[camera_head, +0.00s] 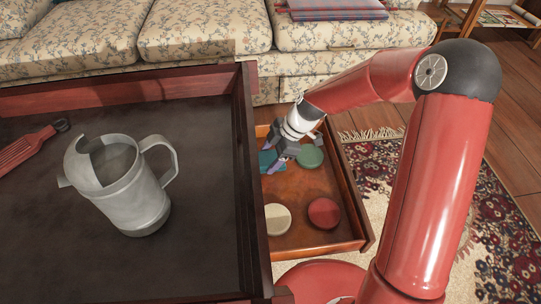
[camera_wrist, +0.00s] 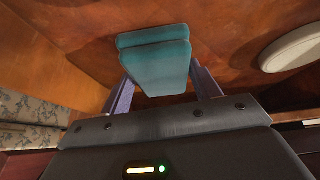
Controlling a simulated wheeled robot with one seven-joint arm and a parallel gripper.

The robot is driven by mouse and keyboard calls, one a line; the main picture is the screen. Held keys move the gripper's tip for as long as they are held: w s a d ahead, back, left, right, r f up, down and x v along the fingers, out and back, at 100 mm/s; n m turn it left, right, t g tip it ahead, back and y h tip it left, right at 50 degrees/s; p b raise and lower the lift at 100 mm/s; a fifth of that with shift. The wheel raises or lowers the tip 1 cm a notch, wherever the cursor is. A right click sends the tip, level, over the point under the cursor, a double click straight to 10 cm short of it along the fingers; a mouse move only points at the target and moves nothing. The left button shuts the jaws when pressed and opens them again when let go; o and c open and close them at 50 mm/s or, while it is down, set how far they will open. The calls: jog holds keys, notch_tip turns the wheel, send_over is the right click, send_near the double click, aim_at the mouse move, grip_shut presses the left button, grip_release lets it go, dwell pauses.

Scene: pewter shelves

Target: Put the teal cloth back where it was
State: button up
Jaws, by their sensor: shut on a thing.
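The teal cloth (camera_wrist: 156,62) is a small folded piece between the two purple fingers of my gripper (camera_wrist: 160,88) in the wrist view. My gripper is shut on it. In the head view my gripper (camera_head: 274,167) reaches down into the open wooden drawer (camera_head: 305,239), near its far left corner. The teal cloth (camera_head: 266,160) shows there at the drawer's left side, partly hidden by my gripper and the cabinet edge. I cannot tell whether the cloth touches the drawer floor.
A green disc (camera_head: 310,156) lies close right of my gripper. A cream disc (camera_head: 277,219) and a red disc (camera_head: 324,213) lie nearer the drawer's front. A grey pitcher (camera_head: 125,195) and a red slotted utensil (camera_head: 27,148) are on the dark top at left (camera_head: 60,255).

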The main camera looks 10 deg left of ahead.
jog(key=o, duration=1)
jog(key=p+v, duration=0.2)
jog(key=v, duration=1)
jog(key=shift+s+d+r+m+t+h, duration=1.1)
jog(key=shift+s+d+r+m, duration=1.5)
jog(key=shift+s+m, duration=1.1)
jog(key=shift+s+d+r+m+t+h, duration=0.85)
jog(key=shift+s+d+r+m+t, duration=0.45)
jog(key=shift+s+d+r+m, duration=1.5)
jog(key=shift+s+d+r+m+t+h, duration=1.1)
jog(key=shift+s+d+r+m, duration=0.75)
jog(key=shift+s+d+m, duration=1.95)
jog(key=shift+s+a+m, duration=0.75)
jog(key=shift+a+m, duration=0.05)
